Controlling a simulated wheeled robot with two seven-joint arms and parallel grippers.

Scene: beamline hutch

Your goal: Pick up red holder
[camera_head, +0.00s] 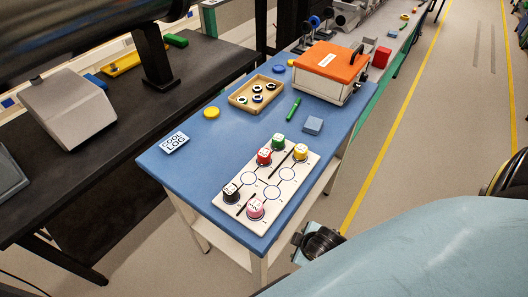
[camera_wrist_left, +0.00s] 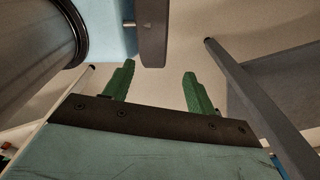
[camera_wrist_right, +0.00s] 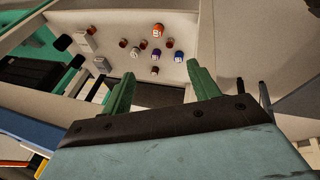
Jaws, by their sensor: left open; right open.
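The red holder (camera_head: 264,156) stands on a white board (camera_head: 228,203) on the blue table in the head view. It has a pale marked top. Around it on the board are a green holder (camera_head: 278,141), a yellow holder (camera_head: 300,152), a black holder (camera_head: 231,192) and a pink holder (camera_head: 255,208). My left gripper (camera_wrist_left: 157,75) is open and empty in the left wrist view, away from the board. My right gripper (camera_wrist_right: 161,70) is open and empty in the right wrist view. Neither gripper's fingers can be made out in the head view.
The right wrist view shows several coloured caps, one orange (camera_wrist_right: 158,30), on a pale surface.

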